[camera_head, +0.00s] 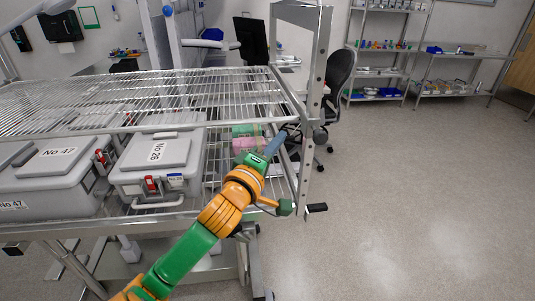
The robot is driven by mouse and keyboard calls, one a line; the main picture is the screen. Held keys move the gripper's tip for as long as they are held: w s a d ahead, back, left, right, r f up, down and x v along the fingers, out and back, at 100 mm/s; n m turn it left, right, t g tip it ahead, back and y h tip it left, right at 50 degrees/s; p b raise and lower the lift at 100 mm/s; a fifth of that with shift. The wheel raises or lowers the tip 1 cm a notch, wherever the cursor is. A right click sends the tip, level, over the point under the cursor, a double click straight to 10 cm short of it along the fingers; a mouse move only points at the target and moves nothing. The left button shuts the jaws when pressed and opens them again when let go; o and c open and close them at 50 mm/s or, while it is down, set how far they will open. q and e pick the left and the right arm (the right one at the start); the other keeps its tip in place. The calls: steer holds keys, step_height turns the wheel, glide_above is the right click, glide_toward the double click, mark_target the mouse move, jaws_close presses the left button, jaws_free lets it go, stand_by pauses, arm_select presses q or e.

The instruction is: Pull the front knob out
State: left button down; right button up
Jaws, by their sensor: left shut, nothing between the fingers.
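A round dark grey knob (320,136) sits on the upright post at the right end of the steel rack. A black handle (317,208) sticks out to the right at the lower corner of the same end frame. I cannot tell which of these is the front knob. My left arm, green and orange, reaches up from the bottom left. Its gripper (277,142) is shut and empty, left of the post and apart from the round knob in the picture. The arm's wrist hides part of the rack's front edge. My right gripper is out of view.
The wire rack top (150,95) spans the left. Grey lidded boxes (160,165) stand on the shelf below, with pink and green packs (246,140) beside the gripper. A black office chair (341,75) stands behind. The floor at right is clear.

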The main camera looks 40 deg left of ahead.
arm_select(q)
steer(key=s+d+p, duration=0.2)
steer(key=s, duration=0.1)
steer(key=shift+s+f+p, duration=0.1)
steer(key=shift+s+p, duration=0.05)
steer(key=shift+p, duration=0.15)
steer(key=shift+d, duration=0.1)
